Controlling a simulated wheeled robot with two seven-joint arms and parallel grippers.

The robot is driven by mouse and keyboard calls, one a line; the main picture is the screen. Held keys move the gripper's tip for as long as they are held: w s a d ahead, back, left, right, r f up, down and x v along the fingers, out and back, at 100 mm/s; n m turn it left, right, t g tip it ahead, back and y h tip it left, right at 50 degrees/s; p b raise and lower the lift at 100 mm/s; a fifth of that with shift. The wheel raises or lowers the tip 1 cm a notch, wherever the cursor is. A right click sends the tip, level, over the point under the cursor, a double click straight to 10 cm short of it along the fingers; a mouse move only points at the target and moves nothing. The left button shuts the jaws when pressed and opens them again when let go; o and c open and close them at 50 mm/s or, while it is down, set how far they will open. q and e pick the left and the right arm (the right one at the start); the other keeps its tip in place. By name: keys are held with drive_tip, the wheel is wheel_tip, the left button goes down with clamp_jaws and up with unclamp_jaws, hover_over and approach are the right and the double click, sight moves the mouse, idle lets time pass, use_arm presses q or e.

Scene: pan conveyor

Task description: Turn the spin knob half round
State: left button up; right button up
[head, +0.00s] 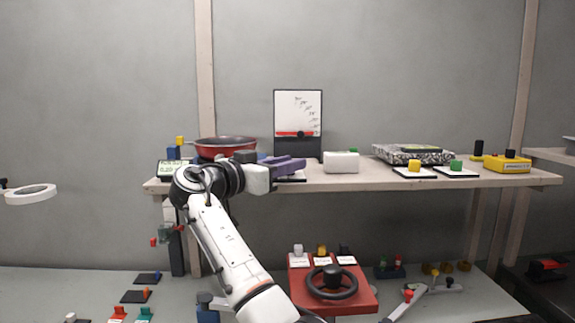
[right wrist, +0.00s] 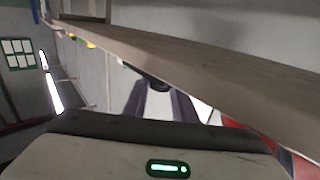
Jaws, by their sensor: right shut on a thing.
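My right arm reaches up to the shelf from below in the head view. My right gripper (head: 290,163), with purple fingers, is at the shelf's front edge, in front of the dial gauge. In the right wrist view the two purple fingers of this gripper (right wrist: 158,100) point at a dark rounded piece (right wrist: 152,82) at the shelf edge, and they are shut on it. I take it for the spin knob, but I cannot tell for sure. In the head view the fingers hide it. My left gripper is not in view.
The shelf (head: 350,182) also holds a red pan (head: 224,147), the dial gauge (head: 297,112), a white block (head: 341,162), a yellow knob (head: 414,165), a green knob (head: 456,166) and a yellow box (head: 507,163). Below stands a red box with a black handwheel (head: 332,282).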

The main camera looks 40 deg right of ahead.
idle(0.4)
drive_tip(key=o, duration=1)
drive_tip(key=shift+o, duration=0.2)
drive_tip(key=b+v, duration=0.2)
drive_tip(key=v, duration=0.8)
drive_tip(key=shift+a, duration=0.1)
